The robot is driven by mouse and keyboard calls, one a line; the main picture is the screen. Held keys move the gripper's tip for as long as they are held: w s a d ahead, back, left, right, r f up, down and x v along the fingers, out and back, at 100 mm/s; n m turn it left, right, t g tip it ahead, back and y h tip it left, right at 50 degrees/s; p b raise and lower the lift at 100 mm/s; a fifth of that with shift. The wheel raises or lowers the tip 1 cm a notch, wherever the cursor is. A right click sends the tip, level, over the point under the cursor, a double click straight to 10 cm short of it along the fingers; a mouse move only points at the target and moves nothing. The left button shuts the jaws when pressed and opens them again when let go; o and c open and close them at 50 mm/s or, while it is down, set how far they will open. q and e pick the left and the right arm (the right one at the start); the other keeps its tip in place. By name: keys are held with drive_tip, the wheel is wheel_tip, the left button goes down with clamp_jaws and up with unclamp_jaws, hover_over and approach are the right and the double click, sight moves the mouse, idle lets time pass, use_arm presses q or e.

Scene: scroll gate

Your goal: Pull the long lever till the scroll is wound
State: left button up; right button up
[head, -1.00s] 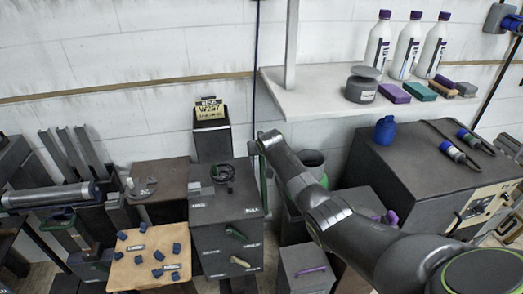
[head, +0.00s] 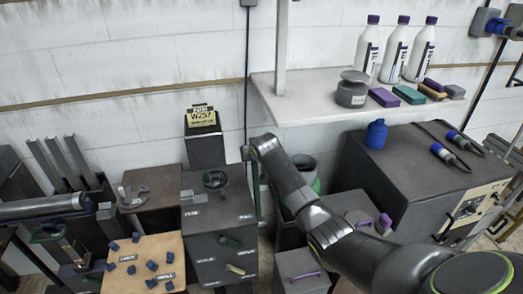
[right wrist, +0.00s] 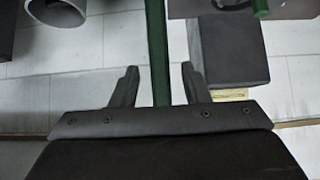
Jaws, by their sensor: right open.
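A long, thin green bar (right wrist: 158,55), which looks like the long lever, runs between the fingers of my right gripper (right wrist: 158,88) in the right wrist view. The fingers are open with a gap on both sides of the bar. In the head view my right gripper (head: 248,154) is beside the dark cabinet, and a green upright strip (head: 255,195) shows below it. A grey horizontal roller (head: 45,207) lies at the far left; I cannot tell if it is the scroll. My left gripper is out of view.
The dark cabinet (head: 212,225) carries a round black knob (head: 215,180) and short green and cream handles. A board with blue pieces (head: 142,246) lies left of it. A white shelf (head: 290,108) with bottles is above. A large dark box (head: 395,165) stands right of my arm.

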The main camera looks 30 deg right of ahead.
drive_tip(key=b+v, duration=0.1)
drive_tip(key=v, duration=1.1)
drive_tip(key=shift+s+r+b, duration=0.2)
drive_tip(key=shift+s+b, duration=0.05)
drive_tip(key=shift+b, duration=0.05)
drive_tip(key=s+d+f+g, duration=0.1)
drive_tip(key=s+f, duration=0.4)
drive_tip(key=f, duration=0.8)
drive_tip(key=s+d+f+n+g+b, duration=0.15)
drive_tip(key=s+f, duration=0.25)
drive_tip(key=f, duration=0.9)
drive_tip(key=s+d+f+m+g, duration=0.15)
drive_tip(key=s+f, duration=0.35)
drive_tip(key=f, duration=0.8)
drive_tip(key=s+a+f+n+g, duration=0.1)
drive_tip(key=s+f+n+g, duration=0.1)
drive_tip(key=s+f, duration=1.6)
drive_tip(key=s+a+f+g, duration=0.1)
drive_tip(key=s+f, duration=0.1)
drive_tip(key=s, duration=1)
drive_tip(key=s+a+f+g+y, duration=0.1)
drive_tip(key=s+a+f, duration=0.1)
drive_tip(key=s, duration=1.1)
drive_tip(key=shift+a+f+b, duration=0.15)
drive_tip(key=shift+f+b, duration=0.3)
drive_tip(key=shift+f, duration=0.15)
